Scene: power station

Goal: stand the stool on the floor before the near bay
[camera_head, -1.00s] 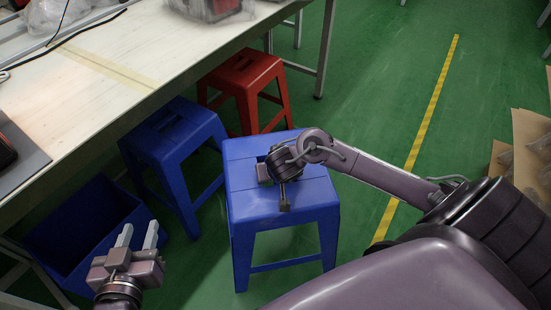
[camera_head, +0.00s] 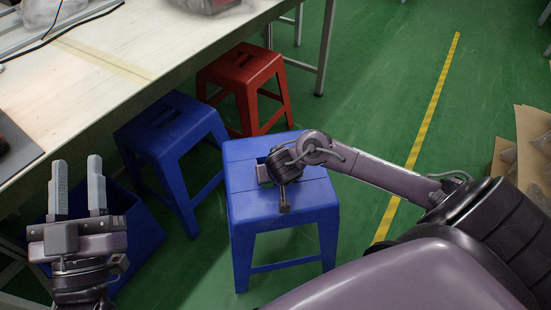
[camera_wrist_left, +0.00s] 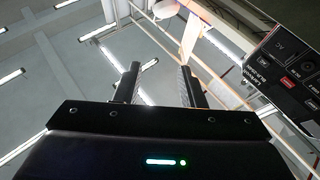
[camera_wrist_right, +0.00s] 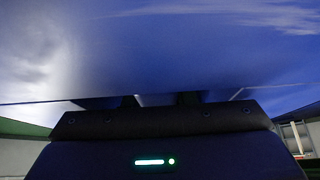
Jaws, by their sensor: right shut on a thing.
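A blue stool (camera_head: 275,225) stands upright on the green floor in the middle of the head view, in front of the workbench. My right gripper (camera_head: 273,188) is at its seat top, shut on the stool; the fingertips are partly hidden there. In the right wrist view, the stool's blue surface (camera_wrist_right: 180,50) fills the upper picture above the gripper (camera_wrist_right: 160,101). My left gripper (camera_head: 76,188) is open and empty, fingers pointing up, at the lower left beside the bench. It also shows open in the left wrist view (camera_wrist_left: 158,82).
A second blue stool (camera_head: 172,130) and a red stool (camera_head: 243,80) stand at the bench's edge, left of and behind the held stool. A blue bin (camera_head: 145,240) is behind my left gripper. The workbench (camera_head: 100,85) fills the upper left. Floor right of a yellow line (camera_head: 432,110) is clear until cardboard (camera_head: 530,140).

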